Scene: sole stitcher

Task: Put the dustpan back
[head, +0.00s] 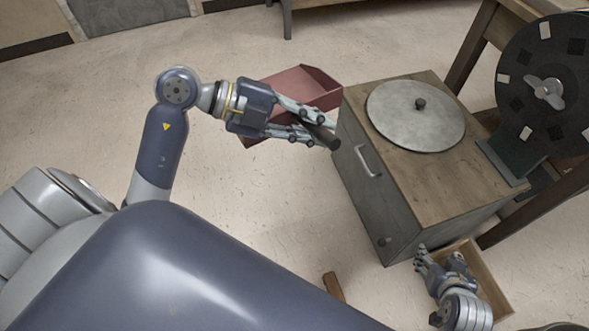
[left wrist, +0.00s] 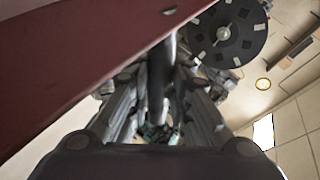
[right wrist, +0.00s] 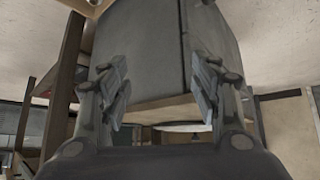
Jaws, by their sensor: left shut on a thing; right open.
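The red dustpan (head: 302,86) is held in the air above the floor, left of the grey cabinet. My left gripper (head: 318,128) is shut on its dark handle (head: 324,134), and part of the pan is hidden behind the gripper. In the left wrist view the dark handle (left wrist: 157,85) runs between the fingers, with the red pan (left wrist: 70,60) filling the upper left. My right gripper (head: 437,258) is open and empty, low near the cabinet's front right corner; its spread fingers (right wrist: 160,95) also show in the right wrist view.
The grey cabinet (head: 365,205) has a wooden top with a round metal lid (head: 415,118) and a handle (head: 367,160). An open wooden drawer or box (head: 490,275) is beside my right gripper. A dark wheel (head: 548,85) stands right. The floor at left is clear.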

